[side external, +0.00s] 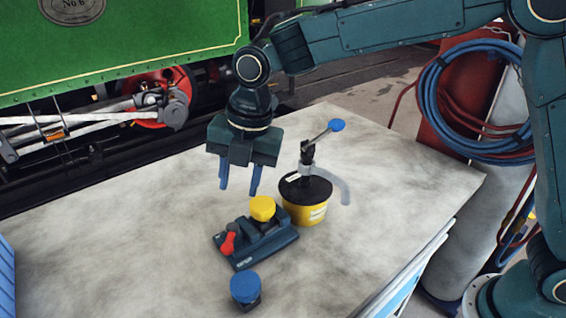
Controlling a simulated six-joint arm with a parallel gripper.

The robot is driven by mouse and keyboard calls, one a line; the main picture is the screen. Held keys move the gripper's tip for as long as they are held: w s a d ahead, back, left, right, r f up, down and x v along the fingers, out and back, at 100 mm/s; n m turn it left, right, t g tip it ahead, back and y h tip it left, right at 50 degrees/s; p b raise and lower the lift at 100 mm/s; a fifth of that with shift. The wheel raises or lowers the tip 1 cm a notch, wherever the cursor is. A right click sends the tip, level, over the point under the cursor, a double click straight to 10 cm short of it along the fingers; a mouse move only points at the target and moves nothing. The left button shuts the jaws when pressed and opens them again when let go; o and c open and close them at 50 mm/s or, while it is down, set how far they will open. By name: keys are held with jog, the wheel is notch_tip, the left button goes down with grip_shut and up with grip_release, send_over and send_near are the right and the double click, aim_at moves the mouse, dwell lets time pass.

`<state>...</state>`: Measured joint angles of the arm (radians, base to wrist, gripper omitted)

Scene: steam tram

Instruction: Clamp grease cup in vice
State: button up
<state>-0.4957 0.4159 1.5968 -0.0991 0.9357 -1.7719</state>
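The small vice (258,244) is a dark blue-grey block with a red handle (228,238) on its left side. It lies on the pale worktop. A grease cup with a round yellow cap (262,207) sits upright at the vice, between its raised parts. Its lower body is mostly hidden, and I cannot tell whether the jaws grip it. A similar piece with a blue cap (245,287) stands on the worktop in front of the vice. My gripper (240,178) points down above and behind the vice. Its two blue fingers are apart with nothing between them.
A yellow tub (306,212) with a black lid and a blue-knobbed lever (322,132) stands close right of the vice. A blue crate (6,278) is at the left edge. The worktop (120,225) is clear on the left. The green tram (120,45) stands behind.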

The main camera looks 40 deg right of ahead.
aim_at(230, 239)
jog(key=shift+w+a+f, duration=0.1)
jog(key=shift+a+f, duration=0.1)
jog(key=shift+a, duration=0.05)
jog(key=f, duration=0.4)
jog(key=w+a+f, duration=0.1)
jog(key=f, duration=0.4)
jog(key=a+f, duration=0.1)
jog(key=f, duration=0.3)
jog(key=shift+w+f, duration=0.25)
jog(key=shift+w, duration=0.15)
jog(key=shift+c, duration=0.5)
grip_shut()
